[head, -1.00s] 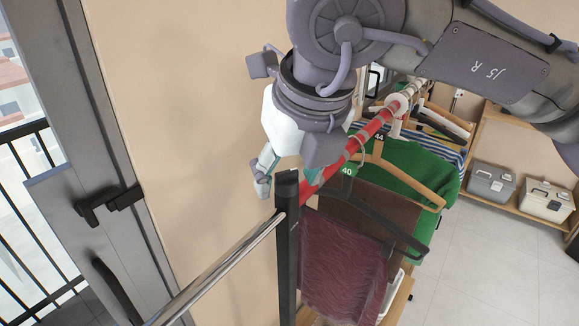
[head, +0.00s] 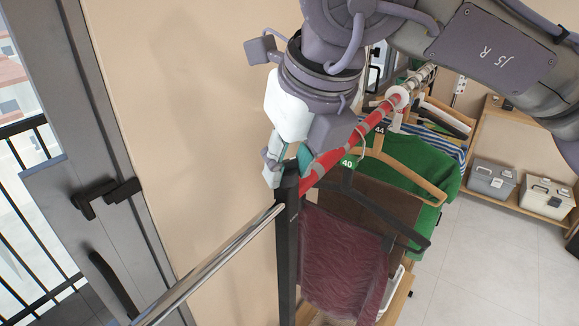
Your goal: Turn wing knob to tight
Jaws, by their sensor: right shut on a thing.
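My right gripper (head: 278,170) reaches down from above, with its fingertips right at the top of the black post (head: 287,240) of the clothes rail. It is shut on a small part behind the post top, where the wing knob sits. The knob itself is hidden by the post and the fingers, so its angle cannot be seen. A red-wrapped rail (head: 345,149) runs back from the post. A bare chrome rail (head: 215,262) runs from the post toward the lower left. My left gripper is not in view.
A maroon garment (head: 340,262) and a green garment (head: 412,165) hang on hangers just right of the post. A grey-framed glass door (head: 105,170) is at the left. Storage boxes (head: 491,181) sit on a low shelf at the right. Floor between is clear.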

